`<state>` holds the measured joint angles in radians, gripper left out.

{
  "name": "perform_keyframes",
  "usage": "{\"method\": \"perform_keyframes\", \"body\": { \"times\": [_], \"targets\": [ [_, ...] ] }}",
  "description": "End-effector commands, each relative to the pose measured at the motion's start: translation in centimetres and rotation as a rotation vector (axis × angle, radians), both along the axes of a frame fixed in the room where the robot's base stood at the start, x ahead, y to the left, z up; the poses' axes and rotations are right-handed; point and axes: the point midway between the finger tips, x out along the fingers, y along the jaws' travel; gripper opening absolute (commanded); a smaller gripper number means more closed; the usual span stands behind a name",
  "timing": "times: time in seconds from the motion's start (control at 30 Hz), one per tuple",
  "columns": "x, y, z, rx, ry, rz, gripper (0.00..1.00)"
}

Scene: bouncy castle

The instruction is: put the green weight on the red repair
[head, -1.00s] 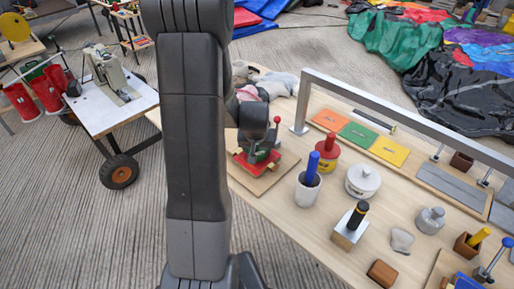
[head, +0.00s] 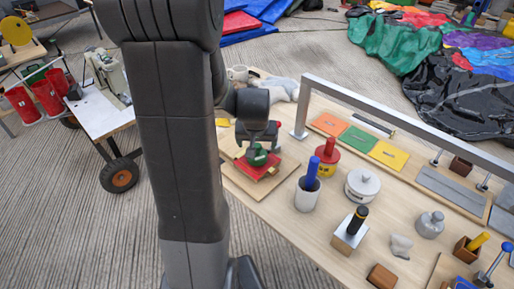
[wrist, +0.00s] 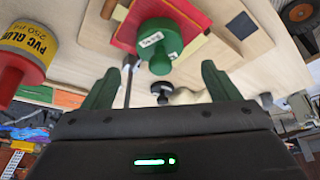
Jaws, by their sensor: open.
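The green weight (head: 257,157) sits on the red repair (head: 269,168), a red square on a wooden board. In the wrist view the green weight (wrist: 160,40) has a pale label and a smaller knob toward me, and the red repair (wrist: 124,32) shows beside and behind it. My gripper (head: 258,142) is just above the weight. In the wrist view my gripper (wrist: 155,76) is open, its two green-tinted fingers wide apart and clear of the weight. The weight's contact with the repair is partly hidden.
A toggle clamp with a dark tip (wrist: 160,92) is near my fingers.

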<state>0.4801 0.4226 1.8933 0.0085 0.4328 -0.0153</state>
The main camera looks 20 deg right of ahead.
Motion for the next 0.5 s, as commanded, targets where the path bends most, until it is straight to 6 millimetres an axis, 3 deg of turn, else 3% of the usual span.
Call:
{"method": "perform_keyframes", "body": {
  "times": [0.2,0.5],
  "targets": [
    [-1.0,0.5,3.0,-0.001,-0.003,0.000,0.82],
    [-1.6,0.8,4.2,0.000,0.001,0.000,0.82]
  ]
}}
